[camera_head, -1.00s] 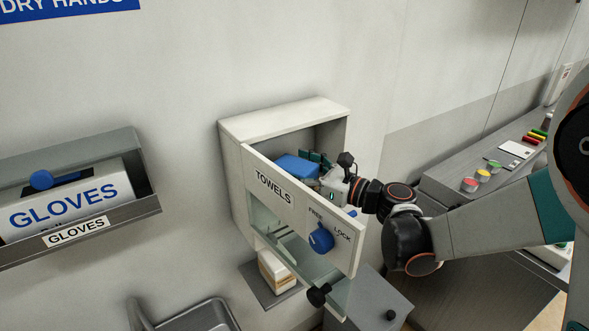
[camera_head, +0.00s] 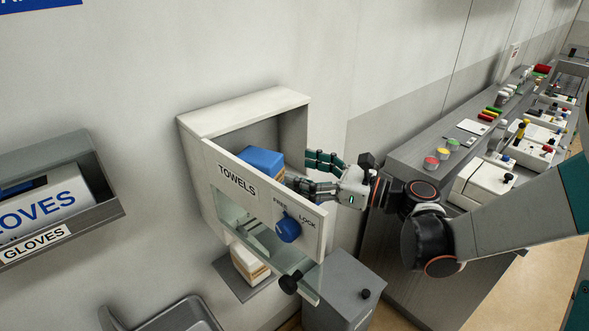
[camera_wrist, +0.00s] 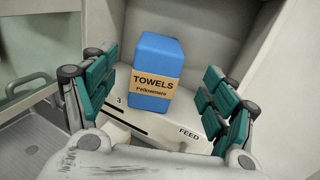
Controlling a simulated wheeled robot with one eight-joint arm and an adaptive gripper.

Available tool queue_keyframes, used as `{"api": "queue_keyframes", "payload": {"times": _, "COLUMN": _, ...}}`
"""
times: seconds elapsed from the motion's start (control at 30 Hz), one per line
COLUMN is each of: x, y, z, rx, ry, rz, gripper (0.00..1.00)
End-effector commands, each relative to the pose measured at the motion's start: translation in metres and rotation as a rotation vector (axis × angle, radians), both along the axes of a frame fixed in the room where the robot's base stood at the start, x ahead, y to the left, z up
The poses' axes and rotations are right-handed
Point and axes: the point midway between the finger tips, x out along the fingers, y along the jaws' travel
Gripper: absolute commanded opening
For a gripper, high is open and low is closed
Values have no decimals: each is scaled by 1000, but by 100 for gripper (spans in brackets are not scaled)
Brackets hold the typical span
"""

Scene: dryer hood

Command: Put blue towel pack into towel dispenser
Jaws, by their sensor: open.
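The blue towel pack (camera_head: 262,160) sits inside the white towel dispenser (camera_head: 246,113), behind its tilted-open front panel marked TOWELS. In the wrist view the towel pack (camera_wrist: 155,73), with a tan label band, stands on a light surface marked FEED (camera_wrist: 188,133). My gripper (camera_head: 315,173) is open at the right side of the dispenser opening. In the wrist view my gripper (camera_wrist: 155,100) has its teal fingers spread to either side of the pack, apart from it. The blue knob (camera_head: 288,229) on the panel sits between the FREE and LOCK marks.
A glove box (camera_head: 45,210) is in a wall holder at the left. A sink (camera_head: 180,318) is below. A grey cabinet (camera_head: 343,290) stands below the dispenser. A counter (camera_head: 425,150) with coloured items runs along the right wall.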

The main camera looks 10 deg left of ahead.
Motion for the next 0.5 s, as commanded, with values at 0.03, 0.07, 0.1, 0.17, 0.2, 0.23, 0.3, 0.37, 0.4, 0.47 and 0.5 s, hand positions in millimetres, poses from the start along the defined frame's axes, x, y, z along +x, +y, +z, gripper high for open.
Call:
{"api": "queue_keyframes", "payload": {"times": 0.03, "x": -1, "y": -2, "z": 0, "rx": 0, "ry": 0, "rz": 0, "gripper": 78}}
{"api": "queue_keyframes", "payload": {"times": 0.07, "x": -1, "y": -3, "z": 0, "rx": 0, "ry": 0, "rz": 0, "gripper": 78}}
{"api": "queue_keyframes", "payload": {"times": 0.1, "x": -2, "y": -3, "z": 0, "rx": 0, "ry": 0, "rz": 1, "gripper": 78}}
{"api": "queue_keyframes", "payload": {"times": 0.17, "x": -2, "y": -4, "z": 0, "rx": 0, "ry": 0, "rz": 1, "gripper": 78}}
{"api": "queue_keyframes", "payload": {"times": 0.2, "x": -2, "y": -4, "z": 0, "rx": 0, "ry": 0, "rz": 1, "gripper": 78}}
{"api": "queue_keyframes", "payload": {"times": 0.23, "x": -2, "y": -3, "z": 0, "rx": -3, "ry": -1, "rz": 1, "gripper": 78}}
{"api": "queue_keyframes", "payload": {"times": 0.3, "x": -3, "y": -4, "z": 1, "rx": -21, "ry": -16, "rz": -2, "gripper": 78}}
{"api": "queue_keyframes", "payload": {"times": 0.37, "x": -6, "y": -5, "z": 0, "rx": -61, "ry": -46, "rz": -8, "gripper": 78}}
{"api": "queue_keyframes", "payload": {"times": 0.4, "x": -9, "y": -7, "z": 0, "rx": -103, "ry": -77, "rz": -12, "gripper": 78}}
{"api": "queue_keyframes", "payload": {"times": 0.47, "x": -14, "y": -11, "z": -1, "rx": -184, "ry": -139, "rz": -19, "gripper": 78}}
{"api": "queue_keyframes", "payload": {"times": 0.5, "x": -19, "y": -14, "z": -2, "rx": -251, "ry": -189, "rz": -20, "gripper": 78}}
